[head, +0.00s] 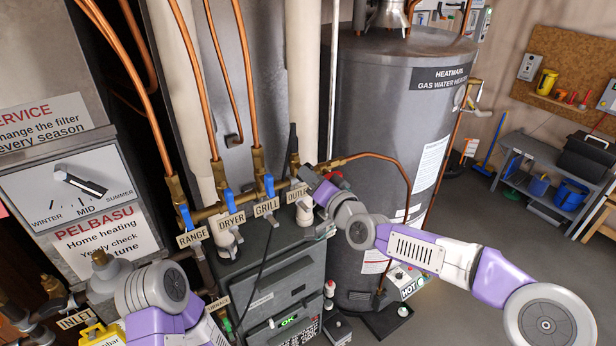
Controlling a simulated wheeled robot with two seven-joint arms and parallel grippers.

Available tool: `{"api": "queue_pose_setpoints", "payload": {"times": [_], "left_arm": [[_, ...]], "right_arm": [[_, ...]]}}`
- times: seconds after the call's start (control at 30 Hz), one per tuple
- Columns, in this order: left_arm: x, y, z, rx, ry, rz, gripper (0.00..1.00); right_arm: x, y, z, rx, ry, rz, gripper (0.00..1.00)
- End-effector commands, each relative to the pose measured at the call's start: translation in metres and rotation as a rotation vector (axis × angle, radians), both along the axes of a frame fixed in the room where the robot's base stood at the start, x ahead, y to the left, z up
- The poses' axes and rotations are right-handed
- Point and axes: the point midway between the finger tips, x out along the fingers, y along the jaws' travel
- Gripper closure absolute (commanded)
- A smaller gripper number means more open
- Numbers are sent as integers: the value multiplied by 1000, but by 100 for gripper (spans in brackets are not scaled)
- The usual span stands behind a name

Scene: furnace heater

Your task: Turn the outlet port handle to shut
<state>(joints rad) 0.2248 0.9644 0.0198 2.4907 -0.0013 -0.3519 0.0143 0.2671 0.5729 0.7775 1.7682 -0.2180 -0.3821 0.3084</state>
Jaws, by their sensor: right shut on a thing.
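The OUTLET label (297,194) marks the right end of a row of brass valves on a pipe. My right gripper (308,175) is at that valve, coming from the right, and is shut on the outlet port handle. The gripper hides most of the handle, so its angle cannot be told. A red part (338,181) shows just behind the gripper. My left arm is at the lower left; its gripper's fingers do not show.
Blue handles stand at the RANGE (186,217), DRYER (229,200) and GRILL (269,185) valves, left of the outlet. Copper pipes rise above them. A grey water heater (390,110) stands right behind my right arm. Open floor lies at the right.

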Motion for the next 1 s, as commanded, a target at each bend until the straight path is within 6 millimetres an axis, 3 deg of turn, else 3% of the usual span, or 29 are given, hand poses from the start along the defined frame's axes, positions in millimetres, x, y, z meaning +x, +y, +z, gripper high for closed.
{"api": "queue_pose_setpoints", "payload": {"times": [0.5,1.0], "left_arm": [[0,0,-28,0,0,0,57],[0,0,-35,0,0,0,57]], "right_arm": [[0,0,-2,301,220,1,100],[0,0,-2,371,270,0,100]]}}
